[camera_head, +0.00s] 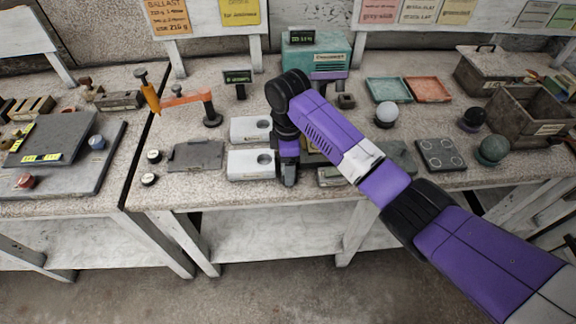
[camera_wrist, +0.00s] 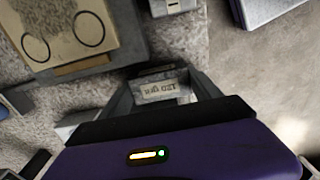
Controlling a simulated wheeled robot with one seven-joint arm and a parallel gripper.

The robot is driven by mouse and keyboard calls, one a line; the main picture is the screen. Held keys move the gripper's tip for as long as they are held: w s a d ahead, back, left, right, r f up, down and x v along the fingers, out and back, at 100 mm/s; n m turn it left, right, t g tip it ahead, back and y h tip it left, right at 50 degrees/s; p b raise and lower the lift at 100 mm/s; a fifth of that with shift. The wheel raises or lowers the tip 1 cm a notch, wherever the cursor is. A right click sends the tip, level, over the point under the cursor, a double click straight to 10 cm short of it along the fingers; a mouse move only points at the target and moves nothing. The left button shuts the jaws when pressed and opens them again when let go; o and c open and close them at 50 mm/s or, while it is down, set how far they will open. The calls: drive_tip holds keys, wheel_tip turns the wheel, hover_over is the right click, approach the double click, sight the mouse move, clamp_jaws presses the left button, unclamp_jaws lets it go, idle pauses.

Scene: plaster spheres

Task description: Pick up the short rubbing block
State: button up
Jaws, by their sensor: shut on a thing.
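My gripper (camera_wrist: 163,92) is shut on a small grey block with a pale label, which I take to be the short rubbing block (camera_wrist: 158,90). The block sits between the two fingers in the wrist view, with its printed label facing the camera and upside down. In the head view my gripper (camera_head: 288,178) points down near the front edge of the bench (camera_head: 220,193), just right of a white box with a round hole. The held block cannot be made out there. I cannot tell whether it touches the bench.
Two white holed boxes (camera_head: 242,164) stand left of my gripper. A grey block (camera_head: 329,177) lies to its right. A dark ringed plate (camera_head: 440,153), spheres (camera_head: 386,112) and trays (camera_head: 428,90) are farther right. A board with two drawn circles (camera_wrist: 62,35) shows in the wrist view.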

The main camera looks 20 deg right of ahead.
drive_tip(key=shift+r, duration=0.1)
wheel_tip(320, 180, up, 20)
drive_tip(key=p, duration=0.4)
drive_tip(key=o, duration=0.9)
drive_tip(key=c, duration=0.9)
